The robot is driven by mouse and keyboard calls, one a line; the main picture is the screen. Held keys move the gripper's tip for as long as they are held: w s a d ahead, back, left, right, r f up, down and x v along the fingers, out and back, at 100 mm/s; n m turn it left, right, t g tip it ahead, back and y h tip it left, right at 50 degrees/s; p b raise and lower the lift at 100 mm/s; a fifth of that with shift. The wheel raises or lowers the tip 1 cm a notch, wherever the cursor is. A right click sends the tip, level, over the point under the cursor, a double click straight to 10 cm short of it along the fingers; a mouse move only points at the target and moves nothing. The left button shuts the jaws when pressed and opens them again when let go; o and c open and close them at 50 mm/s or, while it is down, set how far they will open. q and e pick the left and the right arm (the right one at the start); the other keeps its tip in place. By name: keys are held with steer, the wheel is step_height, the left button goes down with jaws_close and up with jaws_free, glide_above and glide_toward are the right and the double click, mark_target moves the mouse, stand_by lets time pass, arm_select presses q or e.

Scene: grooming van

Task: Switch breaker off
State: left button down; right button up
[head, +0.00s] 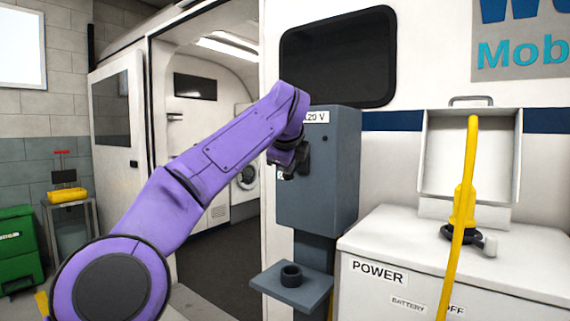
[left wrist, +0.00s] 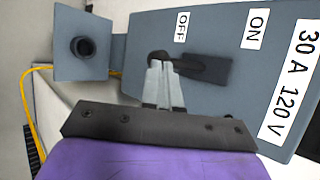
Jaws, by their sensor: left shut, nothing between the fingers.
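The grey breaker box (head: 342,165) stands on a post beside the van doorway. It also fills much of the left wrist view (left wrist: 215,20), with OFF, ON and "30 A 120 V" labels. The dark breaker lever (left wrist: 205,68) lies in front of my fingers, and its rounded end is on the OFF-label side. My left gripper (left wrist: 160,66) is shut and empty, its fingertips at that end and overlapping it; I cannot tell whether they touch. In the head view my left gripper (head: 290,160) is at the box's left front, hiding the lever. My right gripper is not in view.
A small shelf with a round socket (head: 291,276) juts out below the box. A white POWER cabinet (head: 385,249) stands at right, with an open-lidded inlet and a yellow cable (head: 457,210). The van doorway is open behind my arm.

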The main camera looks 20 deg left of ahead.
arm_select(q)
step_height(320, 180, up, 2)
steer(key=shift+s+a+r+p, duration=0.15)
steer(key=shift+r+p, duration=0.1)
steer(key=shift+p, duration=0.6)
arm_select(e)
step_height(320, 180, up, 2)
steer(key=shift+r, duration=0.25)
arm_select(q)
steer(key=s+f+b+v, duration=0.1)
steer(key=v, duration=1.2)
steer(key=shift+s, duration=0.5)
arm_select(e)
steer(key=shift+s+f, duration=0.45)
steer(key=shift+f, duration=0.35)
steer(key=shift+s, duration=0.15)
